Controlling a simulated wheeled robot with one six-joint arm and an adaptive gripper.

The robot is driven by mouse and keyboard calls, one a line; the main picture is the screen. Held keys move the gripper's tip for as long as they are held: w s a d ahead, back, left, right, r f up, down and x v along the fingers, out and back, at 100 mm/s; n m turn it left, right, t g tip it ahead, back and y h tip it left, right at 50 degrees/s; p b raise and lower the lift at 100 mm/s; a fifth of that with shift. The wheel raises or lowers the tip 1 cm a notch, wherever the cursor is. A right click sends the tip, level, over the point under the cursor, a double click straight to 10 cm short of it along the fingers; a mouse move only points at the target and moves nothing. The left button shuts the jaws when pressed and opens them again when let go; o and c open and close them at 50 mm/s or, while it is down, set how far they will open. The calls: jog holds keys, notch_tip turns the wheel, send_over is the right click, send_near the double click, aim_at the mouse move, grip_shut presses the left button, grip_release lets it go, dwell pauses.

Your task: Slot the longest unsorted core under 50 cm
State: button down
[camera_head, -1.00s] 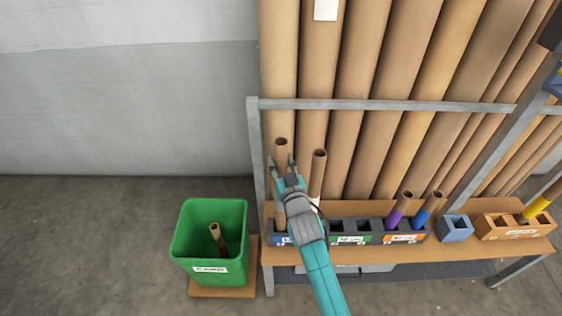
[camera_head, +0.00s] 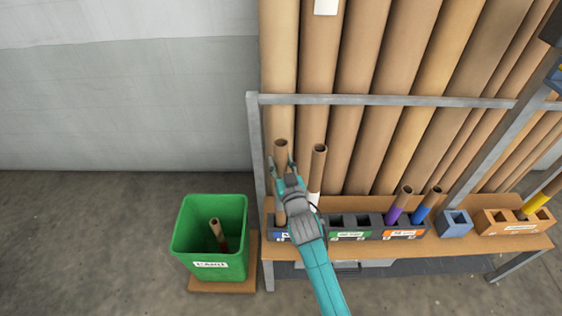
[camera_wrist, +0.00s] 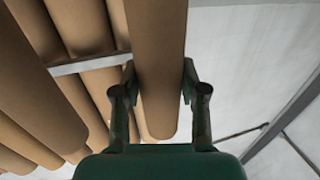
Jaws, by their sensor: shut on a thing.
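My gripper (camera_head: 282,165) is shut on a brown cardboard core (camera_head: 281,150) at the left end of the rack shelf. In the wrist view the core (camera_wrist: 157,60) runs between the two fingers. The core stands upright at the left end of the dark slotted holder (camera_head: 340,235); my gripper and arm hide part of its lower end. A core with a white band (camera_head: 318,165) stands just to the right. A purple-banded core (camera_head: 399,204) and a blue-banded core (camera_head: 428,204) stand in slots farther right. Several slots between them are empty.
A green bin (camera_head: 208,250) with a core inside stands on the floor at left. An orange slotted box (camera_head: 500,225) with a yellow-banded core and a small blue box (camera_head: 455,224) sit at right. Long tubes lean behind a grey rail (camera_head: 400,100).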

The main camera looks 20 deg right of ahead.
jog(key=shift+f, duration=0.9)
jog(key=c, duration=0.6)
grip_release()
jog(key=shift+o, duration=0.2)
jog(key=s, duration=1.2)
jog(key=shift+a, duration=0.3)
jog(key=s+f+g+y, duration=0.1)
jog(key=s+f, duration=0.1)
jog(key=s, duration=1.4)
jog(key=s+f+g, duration=0.1)
jog(key=s+f, duration=0.2)
jog(key=s, duration=1.2)
jog(key=s+r+g, duration=0.1)
jog(key=s+r, duration=0.4)
jog(key=s, duration=0.5)
jog(key=shift+s+d+r+n, duration=0.2)
jog(key=shift+d+n, duration=0.1)
